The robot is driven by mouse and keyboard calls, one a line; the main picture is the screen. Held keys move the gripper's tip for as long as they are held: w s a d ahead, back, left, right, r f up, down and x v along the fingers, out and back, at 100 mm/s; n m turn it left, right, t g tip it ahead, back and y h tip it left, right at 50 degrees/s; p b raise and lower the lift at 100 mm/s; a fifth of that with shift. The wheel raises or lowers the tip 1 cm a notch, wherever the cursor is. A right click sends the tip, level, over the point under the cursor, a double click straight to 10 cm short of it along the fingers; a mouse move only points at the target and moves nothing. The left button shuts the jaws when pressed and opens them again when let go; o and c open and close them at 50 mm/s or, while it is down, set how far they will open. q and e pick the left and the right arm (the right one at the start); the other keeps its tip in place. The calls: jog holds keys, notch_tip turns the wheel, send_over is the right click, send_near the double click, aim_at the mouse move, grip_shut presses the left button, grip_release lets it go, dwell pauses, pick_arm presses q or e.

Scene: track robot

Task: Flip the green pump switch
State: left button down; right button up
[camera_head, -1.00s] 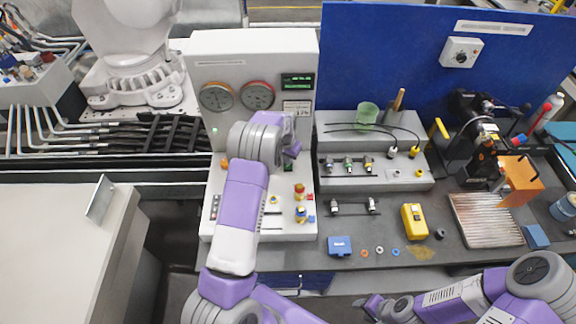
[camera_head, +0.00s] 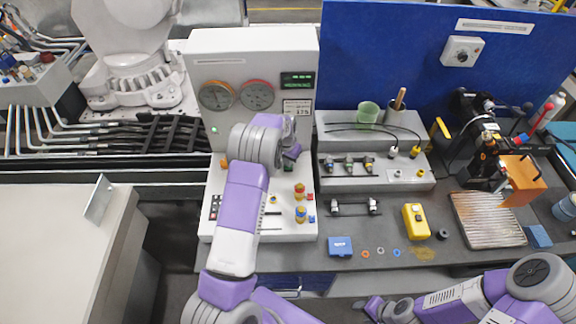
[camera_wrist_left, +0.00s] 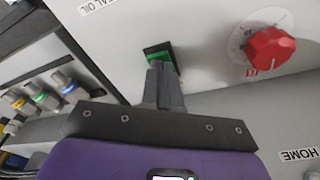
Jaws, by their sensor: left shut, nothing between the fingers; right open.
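The green pump switch (camera_wrist_left: 158,53) shows in the left wrist view as a green rocker in a black frame on the pale panel. My left gripper (camera_wrist_left: 163,72) is shut and empty. Its fingertips overlap the lower part of the switch in the picture, at or just in front of it; contact cannot be told. In the head view my left gripper (camera_head: 291,153) is in front of the white control cabinet (camera_head: 205,60), and my wrist hides the switch there. My right gripper (camera_head: 368,306) is open at the bottom, below the bench edge.
A red knob (camera_wrist_left: 268,46) sits right of the switch in the wrist view. The cabinet has two gauges (camera_head: 256,95) and a green display (camera_head: 297,80). Valve fittings (camera_wrist_left: 45,92) are to the left in the wrist view. A yellow meter (camera_head: 415,221) lies on the bench.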

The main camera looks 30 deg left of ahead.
pick_arm(q)
jog(key=shift+f, duration=0.2)
notch_tip(320, 180, up, 7)
jog(key=p, duration=0.3)
dwell(0.6)
dwell(0.4)
